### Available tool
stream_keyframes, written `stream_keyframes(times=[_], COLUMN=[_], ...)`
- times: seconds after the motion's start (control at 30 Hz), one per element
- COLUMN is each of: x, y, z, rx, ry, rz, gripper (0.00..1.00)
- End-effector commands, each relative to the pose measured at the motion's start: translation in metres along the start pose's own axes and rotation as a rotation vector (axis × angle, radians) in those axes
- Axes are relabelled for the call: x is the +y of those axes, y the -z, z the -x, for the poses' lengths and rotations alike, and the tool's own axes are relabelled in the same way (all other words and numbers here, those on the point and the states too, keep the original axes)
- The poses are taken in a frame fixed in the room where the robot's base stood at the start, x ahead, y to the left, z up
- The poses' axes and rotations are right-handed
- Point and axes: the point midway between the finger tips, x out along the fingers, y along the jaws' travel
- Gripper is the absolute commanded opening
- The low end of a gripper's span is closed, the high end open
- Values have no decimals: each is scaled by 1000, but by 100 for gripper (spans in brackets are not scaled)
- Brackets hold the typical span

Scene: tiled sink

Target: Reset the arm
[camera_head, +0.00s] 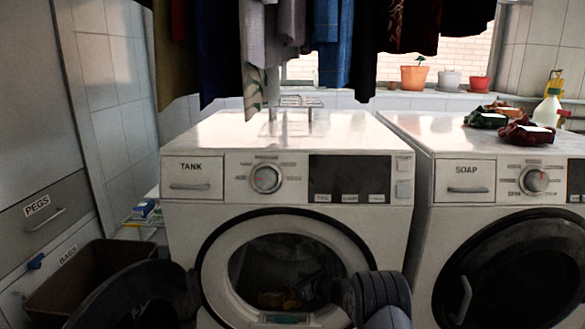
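My arm (378,292) rises from the bottom edge in front of the left washing machine (285,170). Its end, my gripper (312,291), points left across the lower right part of that machine's round opening (335,235). The fingers are small and dark against the drum, so I cannot tell whether they are open or shut, or whether they hold anything. The door (135,297) of this machine is swung open to the left. Dim cloth, some of it yellowish, shows low in the drum (275,262).
The right machine (480,150) has its dark round door (515,275) shut. A brown bin (85,275) stands at the left behind the open door. Clothes (330,40) hang above. Folded cloths (525,132) and a spray bottle (547,108) are on the right machine.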

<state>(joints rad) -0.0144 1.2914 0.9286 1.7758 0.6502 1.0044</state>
Motion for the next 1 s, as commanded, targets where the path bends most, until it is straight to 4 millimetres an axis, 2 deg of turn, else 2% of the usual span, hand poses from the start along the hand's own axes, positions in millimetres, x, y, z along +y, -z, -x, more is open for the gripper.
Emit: stream_keyframes(times=[0.2,0.63,0.7,0.9,1.0], x=[0,0,-1,-1,6], y=[1,1,-14,-34,-23], z=[-30,-77,-70,-61,-59], rx=[-1,-2,-1,-1,1], ry=[-1,0,1,1,-1], rz=[2,2,-1,-1,-2], gripper=[35,35,35,35,35])
